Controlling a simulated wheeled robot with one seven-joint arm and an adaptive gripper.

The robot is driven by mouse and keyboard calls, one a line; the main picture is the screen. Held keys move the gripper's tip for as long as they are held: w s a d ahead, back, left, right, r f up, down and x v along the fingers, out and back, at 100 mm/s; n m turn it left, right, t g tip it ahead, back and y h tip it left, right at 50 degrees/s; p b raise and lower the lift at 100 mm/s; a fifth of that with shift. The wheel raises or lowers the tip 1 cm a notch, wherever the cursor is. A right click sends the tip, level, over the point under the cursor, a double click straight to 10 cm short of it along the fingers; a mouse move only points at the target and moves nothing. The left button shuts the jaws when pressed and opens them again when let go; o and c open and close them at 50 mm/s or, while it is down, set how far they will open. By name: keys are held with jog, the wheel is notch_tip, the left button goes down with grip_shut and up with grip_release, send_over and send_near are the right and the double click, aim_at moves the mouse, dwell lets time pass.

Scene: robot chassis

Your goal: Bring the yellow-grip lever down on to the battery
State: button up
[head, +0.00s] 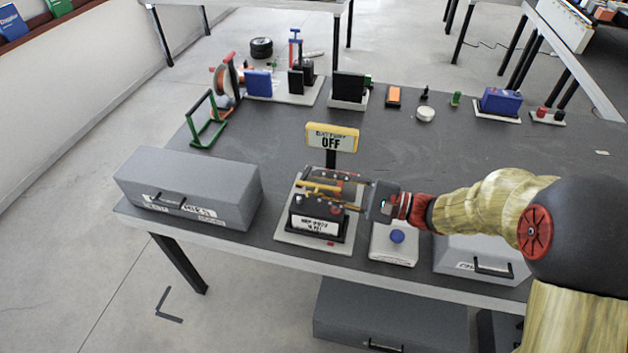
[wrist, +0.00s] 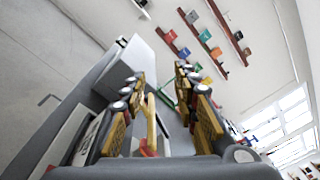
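The black battery (head: 318,222) with a white label sits on a pale base plate (head: 285,237) near the table's front edge. The yellow-grip lever (head: 316,187) lies across the picture above the battery's top; I cannot tell its exact height there. My gripper (head: 314,184) reaches in from the right, over the battery. In the wrist view my gripper (wrist: 161,78) has its two fingers apart, with the yellow grip (wrist: 151,124) between them, nearer the left finger. No firm hold shows. The fingers hide parts of the lever and the battery's top.
A sign reading OFF (head: 331,138) stands just behind the battery. A grey case (head: 188,187) is to the left. A blue-button box (head: 394,247) and another grey case (head: 480,259) are to the right. The middle of the table is mostly clear.

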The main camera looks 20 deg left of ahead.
jog(key=d, duration=0.6)
jog(key=shift+d, duration=0.4)
dwell(0.3)
jog(key=shift+c, duration=0.3)
